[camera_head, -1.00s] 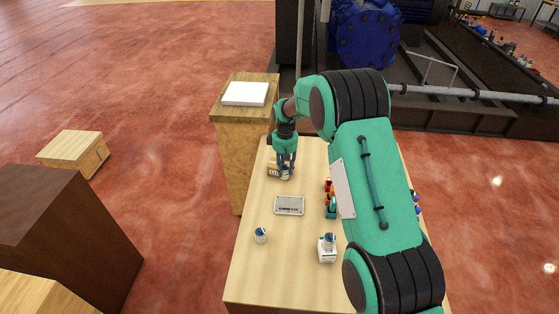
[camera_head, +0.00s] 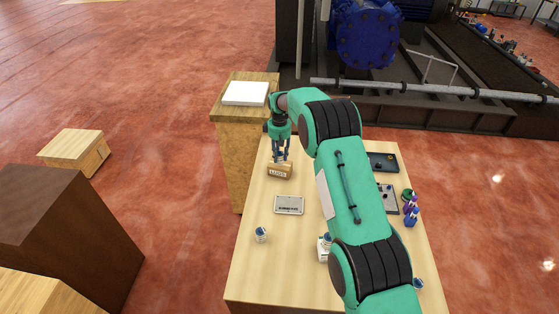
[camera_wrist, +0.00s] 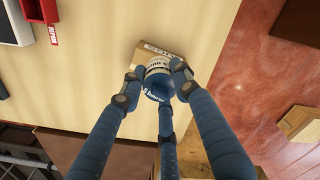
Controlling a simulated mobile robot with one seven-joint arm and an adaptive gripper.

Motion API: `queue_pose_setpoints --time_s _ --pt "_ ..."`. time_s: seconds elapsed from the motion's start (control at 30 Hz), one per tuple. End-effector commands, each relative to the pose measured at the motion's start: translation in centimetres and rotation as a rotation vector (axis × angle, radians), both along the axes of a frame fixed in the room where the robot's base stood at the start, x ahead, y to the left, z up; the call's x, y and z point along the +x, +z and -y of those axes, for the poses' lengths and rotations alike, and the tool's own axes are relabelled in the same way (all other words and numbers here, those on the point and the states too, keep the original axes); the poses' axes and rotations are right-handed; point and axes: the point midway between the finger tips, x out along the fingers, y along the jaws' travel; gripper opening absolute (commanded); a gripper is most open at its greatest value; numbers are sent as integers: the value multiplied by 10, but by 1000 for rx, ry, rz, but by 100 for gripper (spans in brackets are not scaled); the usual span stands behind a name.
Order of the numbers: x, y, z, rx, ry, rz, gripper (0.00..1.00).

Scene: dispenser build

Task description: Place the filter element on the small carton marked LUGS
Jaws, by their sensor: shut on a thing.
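The small carton marked LUGS (camera_head: 280,172) is a brown box at the far end of the wooden table. My gripper (camera_head: 281,158) points down at the carton's top in the head view. In the wrist view, my gripper (camera_wrist: 153,82) is shut around the filter element (camera_wrist: 157,77), a round white piece with blue lettering. The carton (camera_wrist: 150,49) shows partly behind and beside the filter element there. The fingers hide part of the filter element, and I cannot tell whether it touches the carton.
A grey plate (camera_head: 289,205) lies nearer on the table. A small white-and-blue container (camera_head: 261,234) stands at the left. My arm covers much of the table's right side, where a dark tray (camera_head: 383,162) shows. A tall wooden stand (camera_head: 231,150) adjoins the far left.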

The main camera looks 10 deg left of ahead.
Motion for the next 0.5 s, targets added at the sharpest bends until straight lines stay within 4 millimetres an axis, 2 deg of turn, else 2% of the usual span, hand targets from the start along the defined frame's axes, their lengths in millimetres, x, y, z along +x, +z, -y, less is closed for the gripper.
queue_pose_setpoints --time_s 0.5 --pt "2 -4 -1 0 0 -1 4"
